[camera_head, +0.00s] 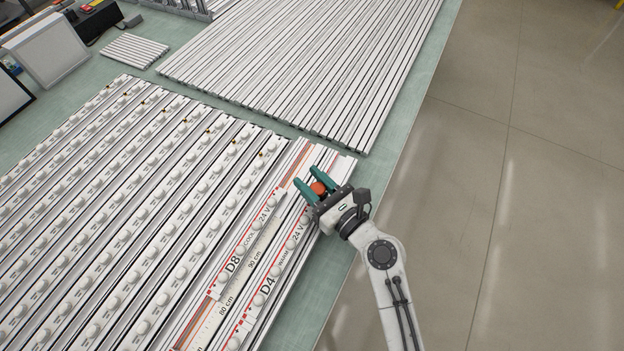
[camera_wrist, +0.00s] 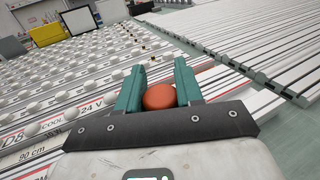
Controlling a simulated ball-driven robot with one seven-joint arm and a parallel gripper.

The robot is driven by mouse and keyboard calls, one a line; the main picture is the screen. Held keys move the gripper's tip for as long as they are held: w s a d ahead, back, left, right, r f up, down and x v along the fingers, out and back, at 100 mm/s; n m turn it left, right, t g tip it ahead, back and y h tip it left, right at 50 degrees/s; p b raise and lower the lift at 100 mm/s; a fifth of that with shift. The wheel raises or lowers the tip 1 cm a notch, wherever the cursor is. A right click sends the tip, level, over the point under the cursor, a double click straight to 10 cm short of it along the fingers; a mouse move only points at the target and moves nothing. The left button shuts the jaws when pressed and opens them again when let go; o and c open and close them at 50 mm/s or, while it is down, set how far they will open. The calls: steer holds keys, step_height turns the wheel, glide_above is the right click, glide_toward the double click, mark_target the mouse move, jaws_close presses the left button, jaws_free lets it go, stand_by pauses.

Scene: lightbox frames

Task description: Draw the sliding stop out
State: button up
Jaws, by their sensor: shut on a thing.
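A round orange-red knob (camera_head: 318,188), which I take to be the sliding stop's handle, is at the right edge of the slotted bench of strips. My gripper (camera_head: 309,182) has its teal fingers on either side of it. In the wrist view the knob (camera_wrist: 160,97) sits between the fingers (camera_wrist: 159,80), close to the palm, and the gripper is shut on it. The rest of the stop below the knob is hidden by the gripper.
Light strips marked D8 (camera_head: 233,263) and D4 (camera_head: 267,285) lie left of my gripper beside a centimetre scale (camera_head: 225,305). Many strips with white domes (camera_head: 110,200) fill the left. Bare profiles (camera_head: 310,65) lie beyond. A green table edge (camera_head: 400,150) borders open floor (camera_head: 530,200).

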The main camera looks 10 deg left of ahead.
jaws_close()
steer(key=shift+r, duration=0.1)
steer(key=w, duration=0.1)
steer(key=w+d, duration=0.1)
steer(key=w, duration=0.1)
steer(key=w+d, duration=0.1)
steer(key=w, duration=0.1)
steer(key=shift+w, duration=0.25)
steer(key=o, duration=0.8)
jaws_free()
steer(key=shift+o, duration=0.2)
steer(key=shift+s, duration=0.15)
